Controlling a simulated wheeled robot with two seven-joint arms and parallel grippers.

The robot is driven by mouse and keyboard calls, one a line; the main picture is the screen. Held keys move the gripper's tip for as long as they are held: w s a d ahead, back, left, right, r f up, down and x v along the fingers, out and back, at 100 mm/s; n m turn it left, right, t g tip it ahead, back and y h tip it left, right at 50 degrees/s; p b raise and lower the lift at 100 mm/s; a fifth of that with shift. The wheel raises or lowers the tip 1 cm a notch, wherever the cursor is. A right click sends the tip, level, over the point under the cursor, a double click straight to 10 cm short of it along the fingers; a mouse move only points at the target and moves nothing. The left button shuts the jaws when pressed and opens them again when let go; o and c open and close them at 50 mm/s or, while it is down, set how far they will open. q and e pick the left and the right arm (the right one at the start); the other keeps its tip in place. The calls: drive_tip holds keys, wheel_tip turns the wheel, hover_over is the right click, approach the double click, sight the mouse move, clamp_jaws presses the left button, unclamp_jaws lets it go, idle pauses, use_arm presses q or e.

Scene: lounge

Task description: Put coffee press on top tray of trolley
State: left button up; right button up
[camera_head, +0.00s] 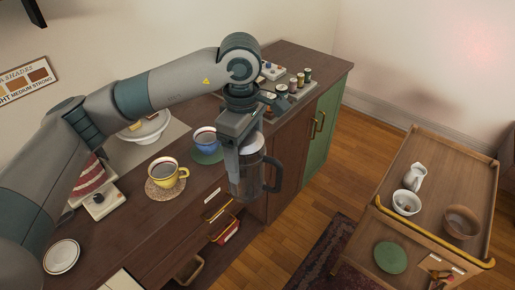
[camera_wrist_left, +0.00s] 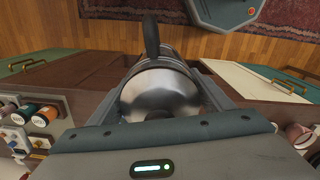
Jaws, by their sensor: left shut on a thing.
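The coffee press (camera_head: 250,176) is a dark glass jug with a black handle on its right and a metal lid. My left gripper (camera_head: 246,146) is shut on it near the top and holds it upright off the counter, over the front edge and an open drawer. In the left wrist view the press's shiny lid (camera_wrist_left: 160,92) sits between the jaws, with the handle pointing up the picture. The wooden trolley (camera_head: 449,175) stands at the right, apart from the press. Its top tray carries a white jug and bowls. My right gripper is not in view.
On the trolley stand a white jug (camera_head: 414,177), a white bowl (camera_head: 406,202) and a brown bowl (camera_head: 461,222); a green disc (camera_head: 390,257) lies nearer. A yellow cup (camera_head: 166,172) and a blue cup (camera_head: 205,140) stand on the counter. Open floor (camera_head: 335,175) separates counter and trolley.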

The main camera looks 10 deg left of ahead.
use_arm(q)
drive_tip(key=s+a+f+m, duration=0.6)
drive_tip(key=s+a+m, duration=0.2)
drive_tip(key=a+m, duration=0.4)
drive_tip(key=shift+s+a+m, duration=0.15)
drive_tip(key=shift+a+m, duration=0.15)
drive_tip(key=shift+m, duration=0.6)
drive_tip(key=shift+d+f, duration=0.1)
drive_tip(key=shift+d, duration=0.05)
